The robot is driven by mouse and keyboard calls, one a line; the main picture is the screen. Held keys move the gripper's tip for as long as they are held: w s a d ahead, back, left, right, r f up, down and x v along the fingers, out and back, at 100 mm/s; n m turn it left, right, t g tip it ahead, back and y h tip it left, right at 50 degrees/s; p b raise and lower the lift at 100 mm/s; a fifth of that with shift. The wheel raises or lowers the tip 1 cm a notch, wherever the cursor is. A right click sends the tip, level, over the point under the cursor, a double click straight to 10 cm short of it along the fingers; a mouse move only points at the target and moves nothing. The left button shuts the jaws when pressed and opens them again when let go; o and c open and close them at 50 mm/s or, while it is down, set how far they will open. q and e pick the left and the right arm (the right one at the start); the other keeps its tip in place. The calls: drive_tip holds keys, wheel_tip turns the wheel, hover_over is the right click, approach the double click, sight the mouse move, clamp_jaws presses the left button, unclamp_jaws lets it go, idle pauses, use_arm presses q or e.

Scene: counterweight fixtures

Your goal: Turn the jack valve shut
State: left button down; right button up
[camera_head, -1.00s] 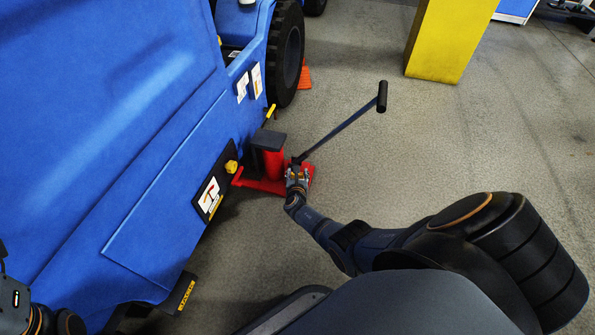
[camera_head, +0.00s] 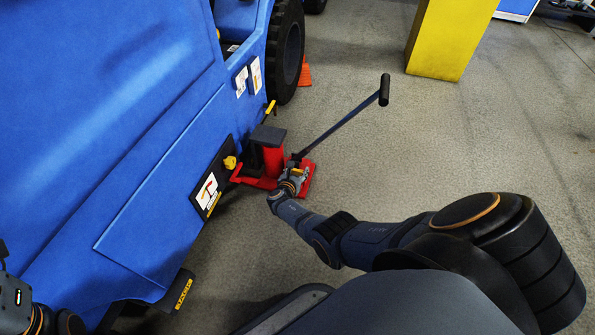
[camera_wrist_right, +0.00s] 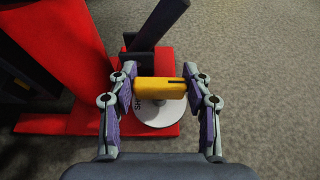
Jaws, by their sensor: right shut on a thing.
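The red jack (camera_head: 273,160) stands on the floor against the blue machine. Its valve has a yellow handle (camera_wrist_right: 160,88) above a white round plate (camera_wrist_right: 157,114) with dark lettering, partly hidden. My right gripper (camera_head: 297,174) is at the jack's base. In the right wrist view its fingers (camera_wrist_right: 160,92) are shut on the yellow handle, one on each side. The handle lies crosswise between them. Part of my left gripper (camera_head: 14,296) shows at the lower left edge; its fingers cannot be made out.
The long jack lever (camera_head: 340,128) rises to the right from the jack, near my right gripper. The blue machine (camera_head: 160,150) fills the left. A yellow post (camera_head: 445,40) and an orange cone (camera_head: 305,74) stand farther back. Grey floor (camera_head: 430,135) to the right is clear.

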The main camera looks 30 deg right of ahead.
drive_tip(key=o, duration=1.2)
drive_tip(key=shift+s+d, duration=0.1)
drive_tip(key=shift+s+a, duration=0.1)
drive_tip(key=shift+a, duration=0.2)
drive_tip(key=shift+v, duration=3.45)
drive_tip(key=shift+s, duration=0.1)
